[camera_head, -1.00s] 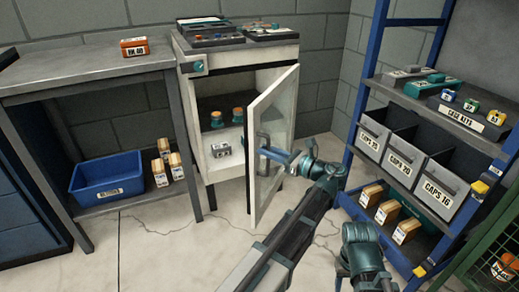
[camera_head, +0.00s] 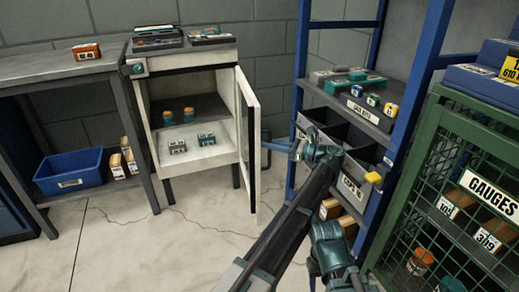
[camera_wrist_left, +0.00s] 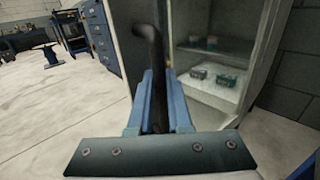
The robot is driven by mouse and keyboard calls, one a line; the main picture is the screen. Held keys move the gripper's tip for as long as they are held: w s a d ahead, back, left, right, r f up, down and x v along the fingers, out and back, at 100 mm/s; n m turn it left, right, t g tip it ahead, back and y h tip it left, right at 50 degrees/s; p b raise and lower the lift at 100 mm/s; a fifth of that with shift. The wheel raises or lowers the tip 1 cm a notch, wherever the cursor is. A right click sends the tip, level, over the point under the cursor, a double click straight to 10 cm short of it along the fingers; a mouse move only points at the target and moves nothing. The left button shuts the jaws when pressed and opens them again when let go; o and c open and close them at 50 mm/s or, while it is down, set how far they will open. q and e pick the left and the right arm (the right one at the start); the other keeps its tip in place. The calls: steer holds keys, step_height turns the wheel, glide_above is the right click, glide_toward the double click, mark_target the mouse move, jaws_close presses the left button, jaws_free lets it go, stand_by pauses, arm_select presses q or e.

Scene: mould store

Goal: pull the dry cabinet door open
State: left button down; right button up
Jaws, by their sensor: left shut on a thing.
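The dry cabinet (camera_head: 203,196) stands between the workbench and the blue rack. Its glazed door (camera_head: 246,165) is hinged on the right and stands wide open, nearly edge-on to me. Two orange-topped jars (camera_head: 178,115) and two small labelled blocks (camera_head: 191,143) show inside on the shelves. My left gripper (camera_head: 270,146) is on the right side of the door, at its handle. In the left wrist view, the dark bar handle (camera_wrist_left: 148,45) runs down between the blue fingers, which are shut on it. My right gripper is not seen; a teal part of my arm shows low in the head view.
The blue rack (camera_head: 297,70) with grey bins is close behind my left gripper. A green mesh cage (camera_head: 430,150) stands at the right. A workbench (camera_head: 62,72) with a blue tub (camera_head: 70,185) below is at the left. The floor before the cabinet is clear.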

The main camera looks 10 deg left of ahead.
arm_select(q)
steer(key=shift+w+d, duration=0.4)
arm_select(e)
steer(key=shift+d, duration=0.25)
arm_select(q)
steer(key=c, duration=0.8)
jaws_free()
steer(key=shift+c, duration=0.2)
